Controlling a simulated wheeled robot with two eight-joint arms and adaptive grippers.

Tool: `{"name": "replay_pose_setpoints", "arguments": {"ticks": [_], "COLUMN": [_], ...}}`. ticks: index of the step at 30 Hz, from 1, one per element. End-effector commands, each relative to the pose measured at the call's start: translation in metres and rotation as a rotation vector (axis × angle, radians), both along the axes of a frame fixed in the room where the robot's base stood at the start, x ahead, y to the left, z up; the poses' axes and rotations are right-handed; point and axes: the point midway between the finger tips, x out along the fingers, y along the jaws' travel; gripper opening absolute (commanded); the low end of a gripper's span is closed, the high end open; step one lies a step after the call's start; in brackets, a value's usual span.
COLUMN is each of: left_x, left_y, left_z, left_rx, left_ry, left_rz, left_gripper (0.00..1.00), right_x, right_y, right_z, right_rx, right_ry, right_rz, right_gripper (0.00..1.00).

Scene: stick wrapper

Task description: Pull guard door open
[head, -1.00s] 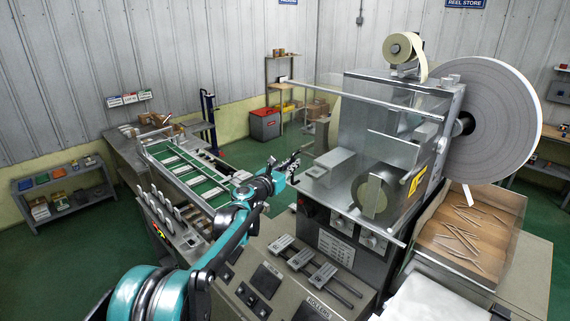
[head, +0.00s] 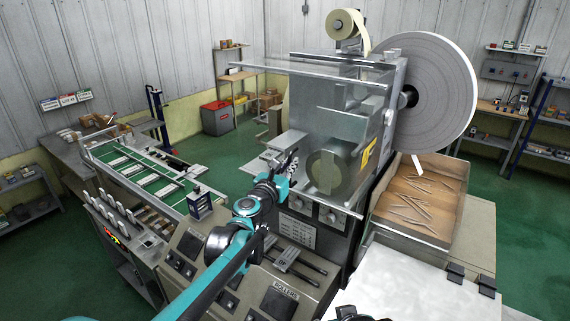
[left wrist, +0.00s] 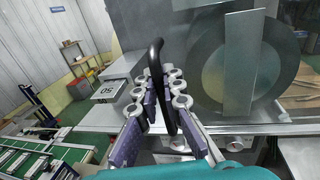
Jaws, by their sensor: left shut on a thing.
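The guard door (head: 304,105) is a large clear panel on the front of the wrapping machine, below a metal rail (head: 310,68). It looks shut over the machine's front. A black curved handle (left wrist: 155,56) stands upright near the door in the left wrist view. My left gripper (head: 291,163) is at the lower left part of the door in the head view. In the left wrist view, its fingers (left wrist: 165,85) are closed around the handle. The fingers hide part of the handle.
A round drum (head: 325,174) sits behind the clear panel. A big paper reel (head: 437,92) and an open wooden tray (head: 418,198) of sticks are on the right. The control panel (head: 250,278) lies below my left arm. A green conveyor (head: 150,178) runs at the left.

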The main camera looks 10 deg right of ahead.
Motion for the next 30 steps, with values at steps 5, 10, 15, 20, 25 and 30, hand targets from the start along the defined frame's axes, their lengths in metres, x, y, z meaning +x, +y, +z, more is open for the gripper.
{"name": "replay_pose_setpoints", "arguments": {"ticks": [5,10,15,20,25,30], "left_x": [0.000,0.000,0.000,-0.006,-0.031,-0.063], "left_y": [0.000,0.000,0.000,0.005,0.022,0.043], "left_z": [0.000,0.000,0.000,0.000,0.000,0.000], "left_rx": [0.001,0.000,0.000,0.000,0.000,0.000], "left_ry": [-0.001,0.000,0.000,0.000,0.000,0.000], "left_rz": [-0.001,-0.001,0.000,0.000,0.000,0.001], "left_gripper": [0.00,0.18,0.18,0.18,0.18,0.18], "right_x": [0.000,0.000,0.000,0.000,0.000,0.000], "right_y": [0.000,0.000,0.000,0.000,0.000,0.000], "right_z": [0.000,0.000,0.000,0.000,0.000,0.000], "right_rx": [0.000,0.000,0.000,0.000,0.000,0.000], "right_ry": [0.000,0.000,0.000,0.000,0.000,0.000], "right_rz": [0.000,0.000,0.000,0.000,0.000,0.000], "right_gripper": [0.40,0.40,0.40,0.40,0.40,0.40]}}
